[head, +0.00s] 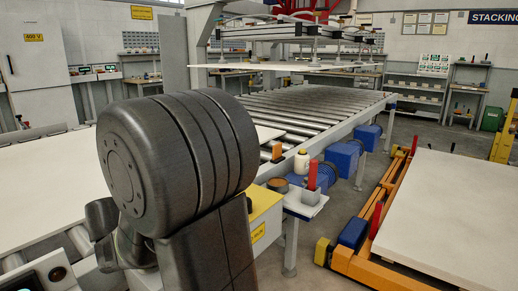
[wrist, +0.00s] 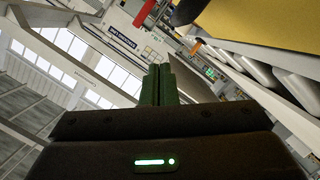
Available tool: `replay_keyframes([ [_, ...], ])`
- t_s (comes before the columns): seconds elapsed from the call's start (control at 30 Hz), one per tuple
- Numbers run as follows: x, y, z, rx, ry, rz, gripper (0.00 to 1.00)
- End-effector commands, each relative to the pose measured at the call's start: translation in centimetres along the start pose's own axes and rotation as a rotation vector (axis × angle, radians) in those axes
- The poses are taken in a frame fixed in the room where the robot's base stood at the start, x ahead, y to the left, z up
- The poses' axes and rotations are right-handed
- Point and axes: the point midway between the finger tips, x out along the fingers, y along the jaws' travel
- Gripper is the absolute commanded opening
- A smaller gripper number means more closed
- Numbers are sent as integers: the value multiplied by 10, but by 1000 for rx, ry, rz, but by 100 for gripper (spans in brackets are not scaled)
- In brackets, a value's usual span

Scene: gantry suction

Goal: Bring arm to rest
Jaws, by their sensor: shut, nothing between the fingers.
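My gripper (wrist: 160,84) shows in the wrist view with its two dark green fingers pressed together. It is shut and empty, and its dark body with a green light fills the bottom of the picture. The wrist view is tilted, with windows and ceiling at left. In the head view my dark grey arm rises at left of centre, folded close to the camera. The gripper itself does not show in the head view.
A roller conveyor (head: 320,104) runs behind my arm. A suction gantry holds a pale sheet (head: 270,66) above it. At right, a pale board (head: 450,210) lies on an orange lift (head: 362,262). A small tray (head: 302,206) with a red-handled item stands close. Grey floor is free between.

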Motion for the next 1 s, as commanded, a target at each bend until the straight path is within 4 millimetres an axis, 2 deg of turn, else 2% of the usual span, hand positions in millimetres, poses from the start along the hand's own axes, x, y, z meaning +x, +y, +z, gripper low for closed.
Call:
replay_keyframes([
  [0.03, -2, 3, -6, -18, 0, 5, 0],
  [1.0, -12, -9, -46, -329, 0, 82, 0],
])
